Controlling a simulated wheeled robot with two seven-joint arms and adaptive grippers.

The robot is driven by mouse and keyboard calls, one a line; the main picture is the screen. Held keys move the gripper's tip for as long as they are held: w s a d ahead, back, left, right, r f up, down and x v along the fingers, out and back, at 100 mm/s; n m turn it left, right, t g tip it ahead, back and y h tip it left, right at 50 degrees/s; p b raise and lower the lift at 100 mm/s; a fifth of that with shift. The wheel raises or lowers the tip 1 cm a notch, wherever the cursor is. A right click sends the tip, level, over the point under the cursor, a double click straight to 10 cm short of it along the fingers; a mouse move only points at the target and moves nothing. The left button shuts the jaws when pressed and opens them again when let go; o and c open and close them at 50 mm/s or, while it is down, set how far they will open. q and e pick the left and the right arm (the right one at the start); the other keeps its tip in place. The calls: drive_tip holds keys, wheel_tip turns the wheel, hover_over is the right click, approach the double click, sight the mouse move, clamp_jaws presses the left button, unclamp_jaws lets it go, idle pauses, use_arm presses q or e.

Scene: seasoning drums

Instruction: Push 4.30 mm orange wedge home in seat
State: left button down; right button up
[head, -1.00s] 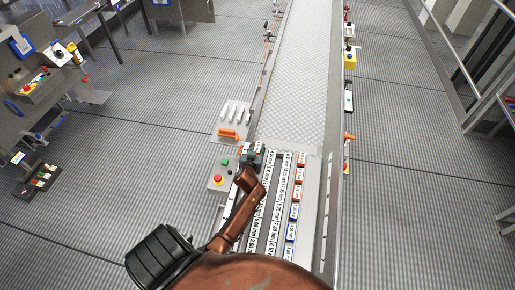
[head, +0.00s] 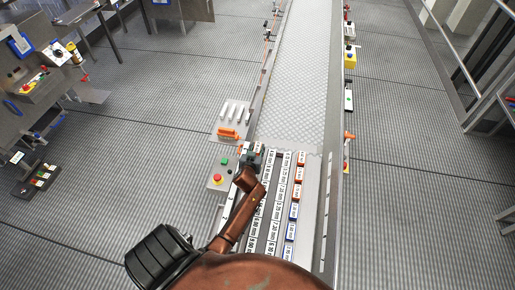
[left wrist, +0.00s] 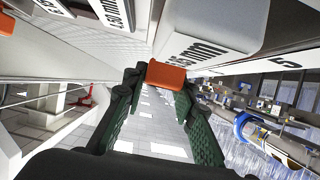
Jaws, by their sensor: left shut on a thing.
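My left gripper (head: 252,156) is at the far left end of the labelled rack (head: 312,185). In the left wrist view its two green-padded fingers (left wrist: 166,88) are shut on an orange wedge (left wrist: 165,74) at their tips. The wedge lies right below a white block with a millimetre label (left wrist: 200,50); I cannot read the size for sure. The wedge's far end and its seat are hidden, so I cannot tell how deep it sits. In the head view the gripper covers the wedge. My right gripper is not in view.
Rows of white size labels, some edged orange or blue, fill the rack beside the gripper. A pale tray (head: 240,113) with an orange piece (head: 227,133) stands beyond. A control box with a red button (head: 217,179) is at left. The conveyor (head: 300,80) beyond is empty.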

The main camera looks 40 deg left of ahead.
use_arm(q)
drive_tip(key=shift+f, duration=0.15)
drive_tip(key=c, duration=1.5)
unclamp_jaws()
drive_tip(key=v, duration=1.2)
